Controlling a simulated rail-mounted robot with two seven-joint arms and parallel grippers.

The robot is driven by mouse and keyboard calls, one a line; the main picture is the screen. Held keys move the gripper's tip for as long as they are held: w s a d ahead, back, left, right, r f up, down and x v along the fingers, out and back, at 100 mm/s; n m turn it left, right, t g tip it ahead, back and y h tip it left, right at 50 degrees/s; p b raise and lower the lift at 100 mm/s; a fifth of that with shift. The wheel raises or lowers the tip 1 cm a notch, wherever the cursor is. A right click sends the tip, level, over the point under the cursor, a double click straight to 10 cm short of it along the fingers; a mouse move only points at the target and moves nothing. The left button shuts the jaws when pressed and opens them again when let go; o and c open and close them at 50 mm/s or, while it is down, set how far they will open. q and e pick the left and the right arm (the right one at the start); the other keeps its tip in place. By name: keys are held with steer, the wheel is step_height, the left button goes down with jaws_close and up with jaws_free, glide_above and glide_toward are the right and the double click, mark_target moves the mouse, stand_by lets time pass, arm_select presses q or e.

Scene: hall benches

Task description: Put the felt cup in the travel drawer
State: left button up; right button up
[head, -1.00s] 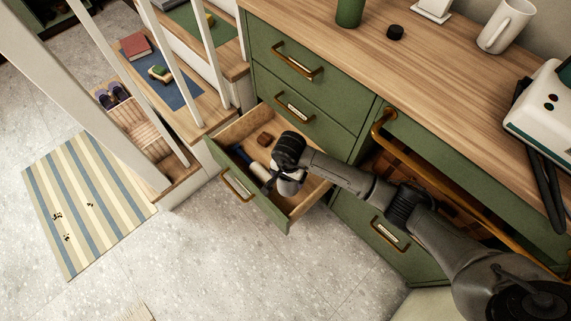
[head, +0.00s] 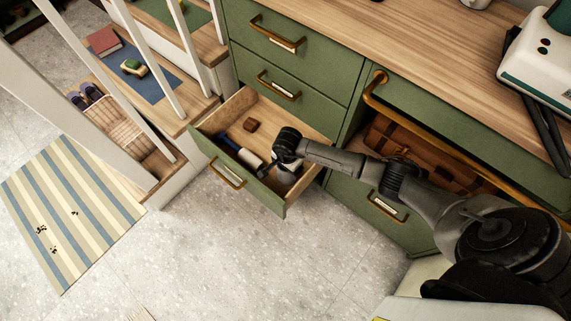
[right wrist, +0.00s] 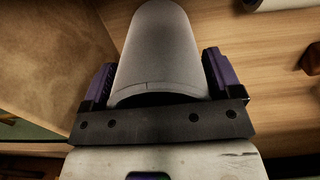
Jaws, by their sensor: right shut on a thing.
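The grey felt cup (right wrist: 158,50) fills the middle of the right wrist view, between the purple-padded fingers of my right gripper (right wrist: 160,78). In the head view the cup (head: 287,178) is partly hidden by my right gripper (head: 284,162), at the right end of the open drawer (head: 277,120). I cannot tell whether the cup touches the drawer floor. The drawer's label is too small to read. My left gripper is not in view.
In the drawer lie a brown block (head: 250,126), a dark blue item (head: 231,139) and a pale roll (head: 251,158). A closed drawer (head: 300,98) sits above. A brown case (head: 425,165) is in the opening at right. Stair posts stand at left.

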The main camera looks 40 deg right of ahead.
steer(key=shift+d, duration=0.1)
steer(key=shift+f, duration=0.15)
steer(key=o, duration=0.6)
steer(key=shift+c, duration=0.2)
steer(key=shift+o, duration=0.8)
step_height(320, 180, up, 4)
steer(key=p, duration=0.2)
steer(key=shift+w+r+p, duration=0.1)
steer(key=shift+r+p, duration=0.1)
steer(key=shift+p, duration=0.2)
